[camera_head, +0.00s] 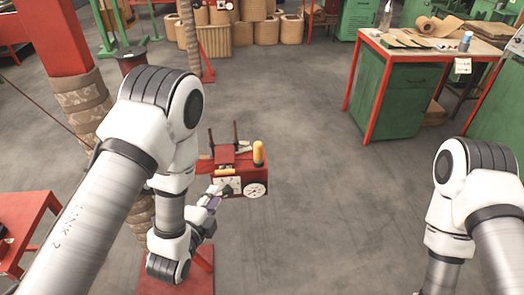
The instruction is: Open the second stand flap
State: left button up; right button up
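My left gripper (213,195) is at the front lower left of this head, close to the gauge plate. Its fingers are small and partly dark, so I cannot tell whether they are open or touching the stand. I cannot clearly pick out a flap. My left arm covers part of the stand's left side. My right arm is at the right edge, and its gripper is out of the picture.
A wrapped column (80,100) on a red post stands at the left, with a red table (25,230) below it. A green and red workbench (395,95) is at the upper right. The grey floor between is clear.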

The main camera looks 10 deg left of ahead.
aim_at(224, 173)
pick_arm(q)
jog(key=w, duration=0.2)
jog(key=w+d+r+p, duration=0.1)
jog(key=w, duration=0.4)
jog(key=shift+w+d+r+p, duration=0.25)
jog(key=shift+w+r+p, duration=0.15)
pick_arm(e)
jog(key=r, duration=0.2)
jog(key=shift+s+a+r, duration=0.1)
jog(key=shift+s+r, duration=0.25)
pick_arm(q)
grip_shut()
